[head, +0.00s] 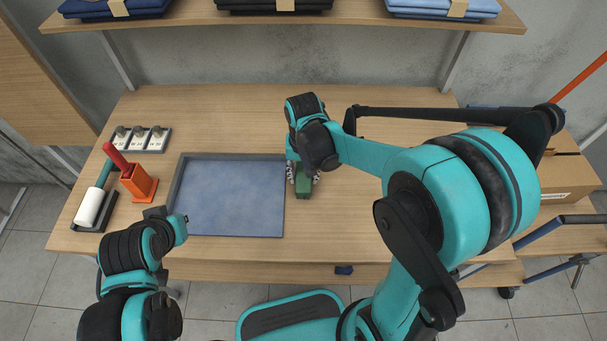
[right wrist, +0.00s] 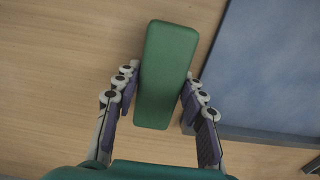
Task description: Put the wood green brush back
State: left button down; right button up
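The green brush (head: 303,184) lies on the wooden table just right of the blue-grey tray. Only its flat green block shows; no bristles are visible. In the right wrist view the brush (right wrist: 166,75) lies between the two fingers of my right gripper (right wrist: 162,78). These fingers stand open around it, with a small gap on the right side. Contact on the left side is hard to tell. In the head view the right gripper (head: 304,173) is low over the table. My left gripper (head: 178,229) is near the table's front left; its fingers are hidden.
The blue-grey tray (head: 231,193) is empty and also shows in the right wrist view (right wrist: 280,70). At left are an orange holder (head: 138,181) with a red handle, a white roller (head: 89,206) and a tray of small parts (head: 144,140). A shelf with folded cloths (head: 274,4) overhangs behind.

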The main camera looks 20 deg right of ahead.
aim_at(303, 173)
jog(key=shift+o, duration=0.8)
jog(key=shift+r, duration=0.1)
jog(key=shift+r, duration=0.2)
notch_tip(303, 173, up, 11)
jog(key=p, duration=0.5)
jog(key=s+d+r+n+t, duration=0.1)
jog(key=s+d+t, duration=0.1)
jog(key=s, duration=0.3)
jog(key=s+d+r+n+t, duration=0.2)
jog(key=s+t, duration=0.3)
jog(key=shift+s+d, duration=0.15)
jog(key=shift+d, duration=0.2)
